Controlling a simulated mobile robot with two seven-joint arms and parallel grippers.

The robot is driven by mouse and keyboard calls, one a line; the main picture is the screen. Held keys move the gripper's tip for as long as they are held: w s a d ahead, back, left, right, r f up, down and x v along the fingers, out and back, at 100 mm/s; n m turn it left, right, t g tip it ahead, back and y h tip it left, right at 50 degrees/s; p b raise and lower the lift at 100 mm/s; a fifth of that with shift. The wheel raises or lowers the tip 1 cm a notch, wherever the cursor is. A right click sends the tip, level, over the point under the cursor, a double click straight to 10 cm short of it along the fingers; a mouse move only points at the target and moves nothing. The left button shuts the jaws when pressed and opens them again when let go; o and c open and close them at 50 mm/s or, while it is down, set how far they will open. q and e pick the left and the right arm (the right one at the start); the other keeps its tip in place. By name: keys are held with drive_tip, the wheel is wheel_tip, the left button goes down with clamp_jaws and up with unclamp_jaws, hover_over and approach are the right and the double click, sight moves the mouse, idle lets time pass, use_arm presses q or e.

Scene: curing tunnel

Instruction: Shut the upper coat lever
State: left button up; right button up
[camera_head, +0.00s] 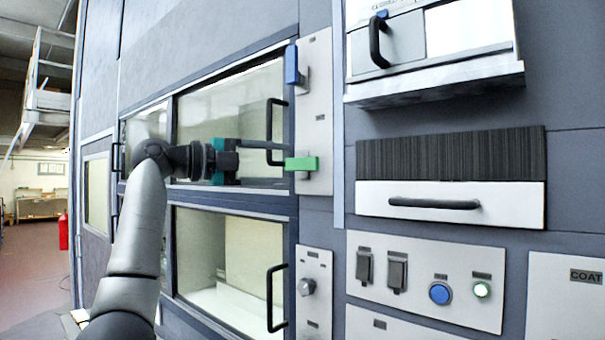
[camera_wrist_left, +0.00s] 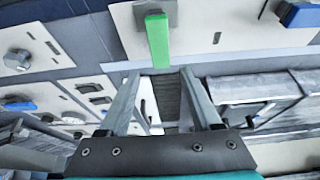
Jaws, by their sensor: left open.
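A green lever (camera_head: 302,163) sticks out sideways, level, from the lower part of a pale plate beside the upper glazed door. A blue lever (camera_head: 291,64) hangs upright at the top of that plate. I cannot read which one is labelled as the coat lever. My left gripper (camera_head: 284,155) is open and empty, its fingers pointing right, close to the green lever. In the left wrist view the green lever (camera_wrist_left: 158,40) lies just beyond and between the open fingertips (camera_wrist_left: 162,74); contact cannot be told. The blue lever (camera_wrist_left: 302,14) shows at upper right there. My right gripper is out of view.
The upper door's black bar handle (camera_head: 270,120) stands close behind my left gripper. A lower door handle (camera_head: 271,298) and a knob (camera_head: 306,287) are below. A drawer (camera_head: 450,200) and a button panel (camera_head: 425,275) are at right.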

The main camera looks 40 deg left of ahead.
use_arm(q)
drive_tip(key=b+v, duration=0.1)
drive_tip(key=v, duration=0.6)
drive_tip(key=shift+s, duration=0.2)
drive_tip(key=shift+a, duration=0.1)
